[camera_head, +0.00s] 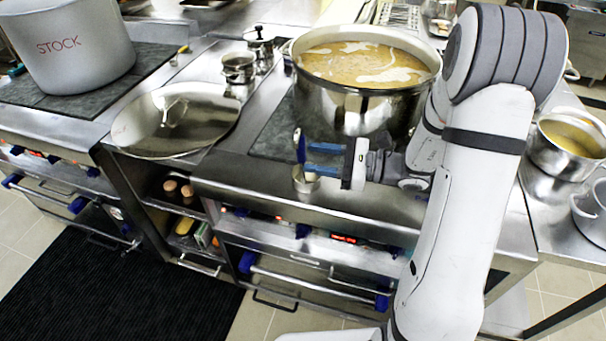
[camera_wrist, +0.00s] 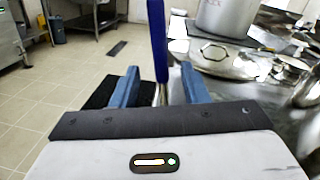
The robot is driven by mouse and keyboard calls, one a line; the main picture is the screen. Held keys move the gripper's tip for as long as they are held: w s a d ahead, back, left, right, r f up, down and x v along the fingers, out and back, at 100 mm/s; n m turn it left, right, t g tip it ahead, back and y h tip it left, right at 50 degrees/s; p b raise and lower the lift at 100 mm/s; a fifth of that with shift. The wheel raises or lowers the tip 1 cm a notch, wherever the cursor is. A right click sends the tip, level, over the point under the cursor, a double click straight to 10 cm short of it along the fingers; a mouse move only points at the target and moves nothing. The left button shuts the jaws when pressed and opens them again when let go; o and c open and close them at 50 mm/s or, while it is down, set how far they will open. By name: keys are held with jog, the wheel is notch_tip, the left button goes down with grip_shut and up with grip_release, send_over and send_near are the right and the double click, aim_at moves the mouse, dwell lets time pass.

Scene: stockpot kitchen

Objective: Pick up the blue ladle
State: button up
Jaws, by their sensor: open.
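The blue ladle (camera_head: 301,150) stands upright in a small metal cup (camera_head: 306,184) at the front edge of the steel counter, below the big soup pot. Its blue handle (camera_wrist: 156,38) rises in the wrist view between my fingers, a little left of the middle. My gripper (camera_head: 310,158) reaches in from the right in the head view, with its two blue fingers level with the handle. In the wrist view, my gripper (camera_wrist: 160,72) is open, with gaps on both sides of the handle. The ladle's lower part is mostly hidden.
A large pot of soup (camera_head: 352,105) stands right behind the ladle. A wide lid (camera_head: 205,125) lies to the left, with small pots (camera_head: 238,68) behind it. A grey STOCK pot (camera_head: 75,55) stands far left. Open floor (camera_wrist: 85,75) lies left in the wrist view.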

jog(key=p+x, duration=0.1)
jog(key=x, duration=0.5)
jog(key=shift+w+d, duration=0.1)
jog(key=shift+w, duration=0.05)
jog(key=shift+c, duration=0.4)
grip_shut()
jog(key=shift+r, duration=0.1)
